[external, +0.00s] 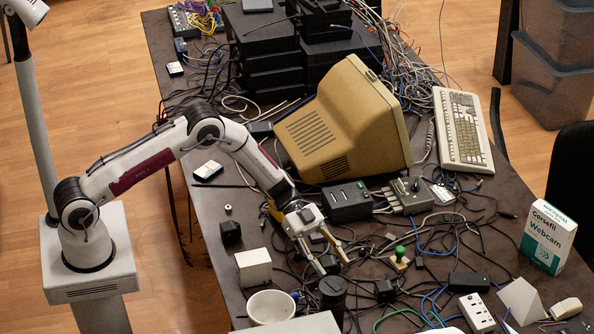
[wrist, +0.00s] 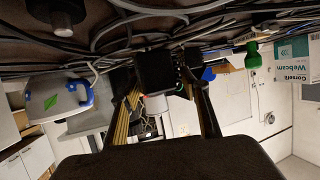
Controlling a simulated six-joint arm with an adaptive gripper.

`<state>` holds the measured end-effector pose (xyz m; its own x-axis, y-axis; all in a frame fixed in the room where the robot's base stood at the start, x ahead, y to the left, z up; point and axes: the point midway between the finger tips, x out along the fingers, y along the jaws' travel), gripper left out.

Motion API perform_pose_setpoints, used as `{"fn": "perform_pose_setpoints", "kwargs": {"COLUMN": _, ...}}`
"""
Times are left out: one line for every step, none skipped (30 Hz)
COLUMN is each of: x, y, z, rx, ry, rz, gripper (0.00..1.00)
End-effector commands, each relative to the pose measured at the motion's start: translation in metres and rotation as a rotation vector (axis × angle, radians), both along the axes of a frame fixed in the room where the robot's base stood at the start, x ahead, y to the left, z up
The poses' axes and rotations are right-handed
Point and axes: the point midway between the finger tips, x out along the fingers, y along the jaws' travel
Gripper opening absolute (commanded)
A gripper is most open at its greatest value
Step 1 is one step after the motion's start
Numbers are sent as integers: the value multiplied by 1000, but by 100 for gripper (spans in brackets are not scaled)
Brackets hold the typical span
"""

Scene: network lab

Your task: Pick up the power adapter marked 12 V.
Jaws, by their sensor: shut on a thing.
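My gripper (external: 333,252) is low over the cable-strewn table, right of the white box. In the wrist view its two fingers (wrist: 159,82) are closed on the sides of a black block-shaped adapter (wrist: 154,69). The adapter is also visible between the fingertips in the external view (external: 329,264). No 12 V marking is readable on it. Other small black adapters sit nearby, one at the left (external: 230,232) and one to the right of the gripper (external: 385,290). I cannot tell whether the held adapter still touches the table.
A black cylinder (external: 332,291), a white bowl (external: 271,307) and a white box (external: 253,267) stand close by. A green-topped piece (external: 400,254) is to the right. A beige monitor (external: 345,120), a keyboard (external: 462,130) and a webcam box (external: 548,237) stand farther off. Loose cables cover the table.

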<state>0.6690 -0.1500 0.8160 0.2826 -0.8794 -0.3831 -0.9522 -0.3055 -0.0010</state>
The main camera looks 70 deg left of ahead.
Motion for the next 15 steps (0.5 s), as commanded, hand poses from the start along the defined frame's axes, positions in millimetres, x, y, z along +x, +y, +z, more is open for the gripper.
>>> {"fn": "perform_pose_setpoints", "kwargs": {"x": 0, "y": 0, "z": 7, "rx": -1, "ry": -1, "rz": 0, "gripper": 20}}
{"fn": "perform_pose_setpoints", "kwargs": {"x": 0, "y": 0, "z": 10, "rx": -1, "ry": -1, "rz": 0, "gripper": 20}}
{"fn": "perform_pose_setpoints", "kwargs": {"x": 1, "y": 0, "z": 16, "rx": 0, "ry": -2, "rz": 0, "gripper": 20}}
{"fn": "perform_pose_setpoints", "kwargs": {"x": 0, "y": 0, "z": 20, "rx": 0, "ry": -2, "rz": 0, "gripper": 20}}
{"fn": "perform_pose_setpoints", "kwargs": {"x": 1, "y": 0, "z": 24, "rx": 0, "ry": -2, "rz": 0, "gripper": 20}}
{"fn": "perform_pose_setpoints", "kwargs": {"x": 1, "y": 0, "z": 29, "rx": -1, "ry": -4, "rz": 0, "gripper": 20}}
{"fn": "perform_pose_setpoints", "kwargs": {"x": 0, "y": 0, "z": 33, "rx": -1, "ry": -3, "rz": 0, "gripper": 20}}
{"fn": "perform_pose_setpoints", "kwargs": {"x": 0, "y": 0, "z": 37, "rx": -2, "ry": -2, "rz": 1, "gripper": 20}}
{"fn": "perform_pose_setpoints", "kwargs": {"x": 0, "y": 0, "z": 43, "rx": -2, "ry": -2, "rz": 1, "gripper": 20}}
{"fn": "perform_pose_setpoints", "kwargs": {"x": 1, "y": 0, "z": 47, "rx": -2, "ry": -2, "rz": 1, "gripper": 20}}
{"fn": "perform_pose_setpoints", "kwargs": {"x": 0, "y": 0, "z": 50, "rx": -1, "ry": -3, "rz": 0, "gripper": 20}}
{"fn": "perform_pose_setpoints", "kwargs": {"x": 0, "y": 0, "z": 55, "rx": -1, "ry": -3, "rz": 0, "gripper": 20}}
{"fn": "perform_pose_setpoints", "kwargs": {"x": 0, "y": 0, "z": 59, "rx": 0, "ry": -2, "rz": 0, "gripper": 20}}
{"fn": "perform_pose_setpoints", "kwargs": {"x": 0, "y": 0, "z": 62, "rx": 0, "ry": -2, "rz": 0, "gripper": 20}}
{"fn": "perform_pose_setpoints", "kwargs": {"x": 0, "y": 0, "z": 66, "rx": -1, "ry": -1, "rz": 0, "gripper": 20}}
